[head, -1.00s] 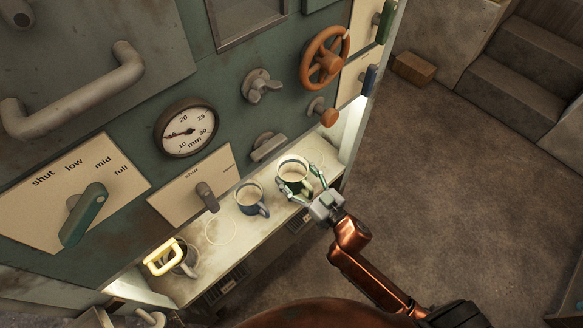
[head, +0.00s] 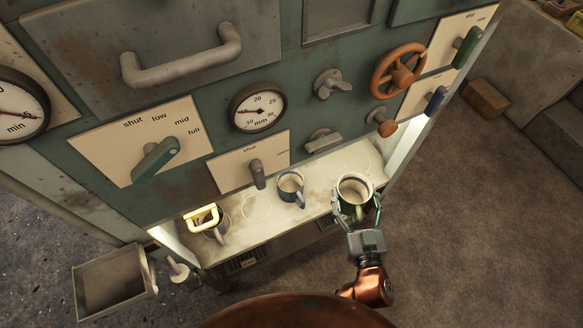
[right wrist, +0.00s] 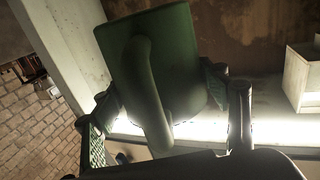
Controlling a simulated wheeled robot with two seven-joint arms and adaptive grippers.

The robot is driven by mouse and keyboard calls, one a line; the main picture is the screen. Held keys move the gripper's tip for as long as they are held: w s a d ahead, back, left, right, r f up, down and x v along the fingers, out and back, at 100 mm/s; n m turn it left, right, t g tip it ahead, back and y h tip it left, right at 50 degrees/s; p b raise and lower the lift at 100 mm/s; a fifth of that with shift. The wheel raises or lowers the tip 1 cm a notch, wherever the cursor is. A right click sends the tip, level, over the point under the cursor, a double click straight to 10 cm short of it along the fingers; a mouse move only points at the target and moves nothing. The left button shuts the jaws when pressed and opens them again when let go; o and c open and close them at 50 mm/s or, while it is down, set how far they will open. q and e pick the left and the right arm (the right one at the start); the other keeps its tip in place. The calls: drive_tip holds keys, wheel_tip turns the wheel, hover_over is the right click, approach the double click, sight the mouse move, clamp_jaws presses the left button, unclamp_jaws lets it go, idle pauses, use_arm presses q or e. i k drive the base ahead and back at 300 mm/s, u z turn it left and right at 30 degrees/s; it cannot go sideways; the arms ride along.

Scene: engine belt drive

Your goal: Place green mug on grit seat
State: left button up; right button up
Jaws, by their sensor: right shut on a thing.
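The green mug (head: 355,187) is at the right end of the pale shelf, near its front edge, with a pale rim and dark inside. My right gripper (head: 358,208) is shut on it, one finger on each side. In the right wrist view the mug (right wrist: 185,60) appears dark green, with its handle (right wrist: 150,95) facing the camera between the fingers (right wrist: 170,112). I cannot tell whether its base touches the shelf. Faint ring marks show on the shelf, one left of the blue mug (head: 256,207). No readable label shows which is the grit seat. My left gripper is out of view.
A blue-grey mug (head: 291,186) stands left of the green one. Another mug (head: 218,230) stands by a yellow handle (head: 202,217) at the shelf's left end. The panel above carries a lever (head: 257,174), knobs and an orange wheel (head: 398,70). An open box (head: 112,283) is lower left.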

sight(259, 213)
drive_tip(key=z, duration=1.55)
drive_tip(key=k, duration=1.25)
drive_tip(key=u, duration=1.6)
drive_tip(key=i, duration=0.5)
drive_tip(key=z, duration=0.05)
